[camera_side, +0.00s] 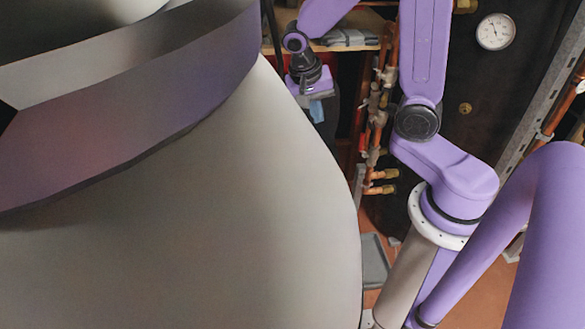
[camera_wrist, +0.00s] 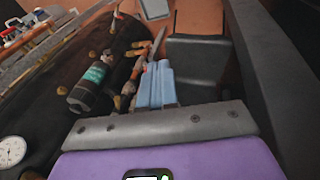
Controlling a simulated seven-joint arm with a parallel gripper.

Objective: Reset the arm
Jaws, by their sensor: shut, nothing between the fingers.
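My gripper (camera_side: 317,110) hangs at the end of my purple arm in the upper middle of the side view, with its light-blue fingers pointing down. In the wrist view my gripper (camera_wrist: 156,72) shows its light-blue fingers close together, with nothing held between them. The fingers are apart from the copper pipes (camera_side: 378,130), which stand to their right in the side view. The finger tips are small in the side view. A large grey rounded surface in front hides the left part of that view.
A round dial gauge (camera_side: 495,31) sits on a dark tank (camera_side: 462,75); the gauge also shows in the wrist view (camera_wrist: 12,151). A wooden shelf (camera_side: 372,22) is behind the gripper. In the wrist view, a teal-labelled cylinder (camera_wrist: 91,86) lies left of the fingers and a dark box (camera_wrist: 197,52) right.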

